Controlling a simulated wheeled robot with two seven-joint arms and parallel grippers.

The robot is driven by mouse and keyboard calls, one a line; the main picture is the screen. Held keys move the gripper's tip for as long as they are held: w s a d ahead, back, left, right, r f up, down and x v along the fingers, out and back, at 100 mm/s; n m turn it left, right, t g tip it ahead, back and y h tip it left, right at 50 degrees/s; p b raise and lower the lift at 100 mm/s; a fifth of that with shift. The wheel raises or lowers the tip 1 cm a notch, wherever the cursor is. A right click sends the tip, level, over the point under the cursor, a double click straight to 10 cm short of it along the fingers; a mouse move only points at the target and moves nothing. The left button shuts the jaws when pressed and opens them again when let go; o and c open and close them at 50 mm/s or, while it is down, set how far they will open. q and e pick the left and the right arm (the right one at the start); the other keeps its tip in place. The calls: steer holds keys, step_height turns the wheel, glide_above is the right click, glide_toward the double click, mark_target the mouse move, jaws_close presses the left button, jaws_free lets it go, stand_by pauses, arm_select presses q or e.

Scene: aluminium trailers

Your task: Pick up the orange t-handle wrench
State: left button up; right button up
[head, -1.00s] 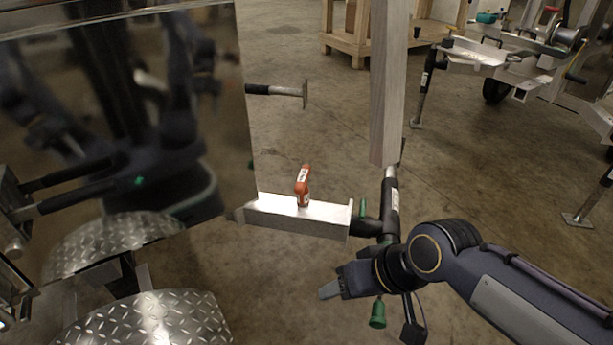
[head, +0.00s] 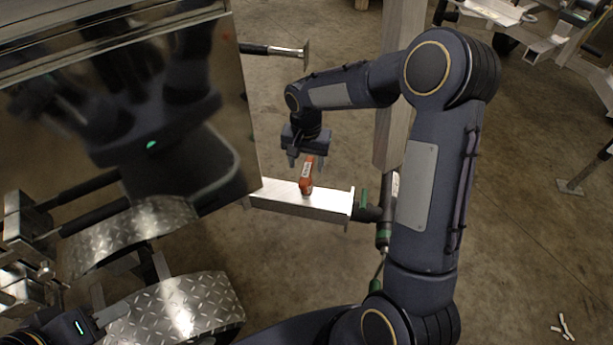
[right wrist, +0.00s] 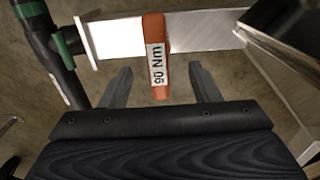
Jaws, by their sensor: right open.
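The orange t-handle wrench (head: 306,186) stands upright on the flat silver beam. In the right wrist view its handle (right wrist: 155,35) carries a white "90 Nm" label. My right gripper (head: 306,162) reaches over the beam and points down at the wrench, from just above and behind it. In the right wrist view its two fingers (right wrist: 160,86) are spread, with the handle between them and a gap on each side. My left gripper (head: 100,318) is at the lower left, by the diamond-plate fender; its finger opening is not clear.
The silver beam (head: 325,204) sticks out from the shiny trailer box (head: 120,110). A black and green jack (head: 388,205) stands at its right end, and a wooden post (head: 392,140) rises behind. Diamond-plate fenders (head: 175,308) fill the lower left. Open floor lies at right.

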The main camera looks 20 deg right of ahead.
steer(key=f, duration=0.2)
steer(key=f+b, duration=0.1)
steer(key=f, duration=0.1)
steer(key=f+b, duration=0.1)
steer(key=f, duration=0.1)
steer(key=shift+s+a, duration=0.15)
steer(key=shift+s, duration=0.15)
jaws_close()
